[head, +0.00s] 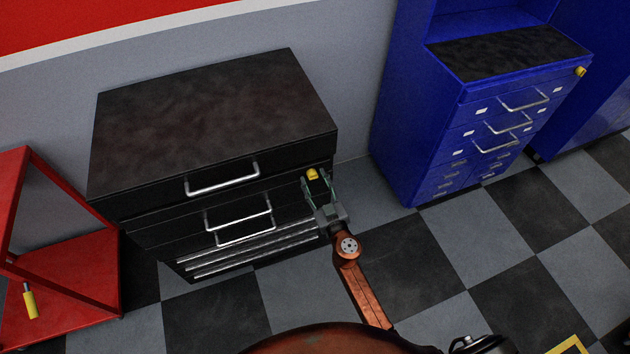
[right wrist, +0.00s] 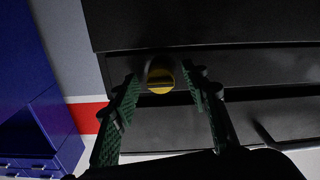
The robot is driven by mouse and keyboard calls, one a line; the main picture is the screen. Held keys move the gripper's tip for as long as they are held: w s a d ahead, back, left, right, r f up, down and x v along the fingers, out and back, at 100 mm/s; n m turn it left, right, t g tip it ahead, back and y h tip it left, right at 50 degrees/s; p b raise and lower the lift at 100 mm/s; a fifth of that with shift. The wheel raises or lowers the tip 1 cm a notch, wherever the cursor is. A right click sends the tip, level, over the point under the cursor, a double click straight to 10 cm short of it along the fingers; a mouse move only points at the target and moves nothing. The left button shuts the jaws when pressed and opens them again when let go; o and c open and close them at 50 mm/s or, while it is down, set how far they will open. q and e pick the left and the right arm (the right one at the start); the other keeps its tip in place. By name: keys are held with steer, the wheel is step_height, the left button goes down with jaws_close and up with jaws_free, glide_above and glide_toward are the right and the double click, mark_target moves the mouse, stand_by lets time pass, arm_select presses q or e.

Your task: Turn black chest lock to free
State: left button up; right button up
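The black chest (head: 210,115) stands against the wall, with silver drawer handles on its front. Its lock (head: 312,174) is a small yellow knob at the right end of the front. In the right wrist view the lock (right wrist: 160,80) is a round yellow disc with a dark slot that looks about level. My right gripper (head: 317,185) is at the lock, open, with its green-padded fingers (right wrist: 160,100) on either side of the knob and apart from it. My left gripper is not in view.
A blue cabinet (head: 480,115) with its own yellow knob (head: 580,71) stands to the right. A red frame (head: 75,270) with a yellow-handled tool (head: 30,302) is at the left. The checkered floor (head: 480,255) in front is mostly clear.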

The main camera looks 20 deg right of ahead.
jaws_close()
stand_by(0.3)
steer(key=shift+n, duration=0.3)
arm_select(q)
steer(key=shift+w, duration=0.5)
arm_select(e)
steer(key=n, duration=1.7)
steer(key=shift+r, duration=0.1)
steer(key=shift+n, duration=0.3)
